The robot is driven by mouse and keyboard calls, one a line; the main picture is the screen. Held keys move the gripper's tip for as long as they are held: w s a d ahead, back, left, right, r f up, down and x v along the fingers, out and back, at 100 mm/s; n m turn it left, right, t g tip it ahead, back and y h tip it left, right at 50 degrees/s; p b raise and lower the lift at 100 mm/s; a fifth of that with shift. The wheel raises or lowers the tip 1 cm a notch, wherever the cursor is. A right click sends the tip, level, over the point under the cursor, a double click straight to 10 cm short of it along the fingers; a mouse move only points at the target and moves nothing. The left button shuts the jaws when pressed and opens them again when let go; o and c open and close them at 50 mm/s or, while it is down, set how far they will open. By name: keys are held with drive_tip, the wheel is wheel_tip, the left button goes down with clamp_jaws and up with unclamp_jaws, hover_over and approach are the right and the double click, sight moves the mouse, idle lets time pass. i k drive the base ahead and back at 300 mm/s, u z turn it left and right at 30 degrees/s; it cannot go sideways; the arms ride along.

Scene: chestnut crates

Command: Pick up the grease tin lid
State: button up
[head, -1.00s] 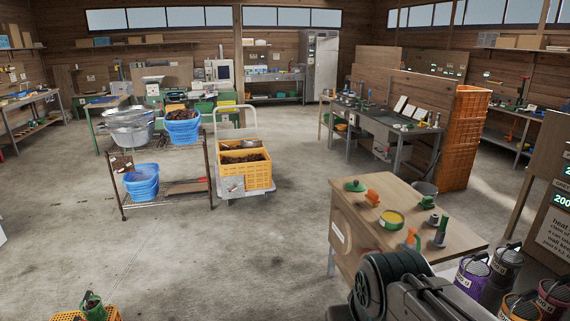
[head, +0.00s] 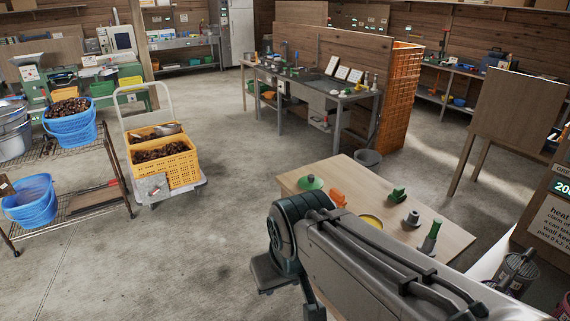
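A small wooden table (head: 455,236) stands in front of me. A green round lid with a knob (head: 311,183) lies near its far left corner; it looks like the grease tin lid. A round yellow tin (head: 371,221) sits nearer, partly hidden behind my raised arm. My arm crosses the lower right of the head view and covers the near part of the table. My gripper's fingers do not show.
An orange piece (head: 338,198), a green block (head: 397,195), a grey part (head: 413,218) and a green-and-grey bottle-like item (head: 431,238) share the tabletop. A grey bucket (head: 367,162) stands behind. A yellow crate trolley (head: 163,165) stands left; the floor between is open.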

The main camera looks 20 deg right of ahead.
sight(311, 182)
drive_tip(key=i, duration=3.05)
drive_tip(key=z, duration=3.25)
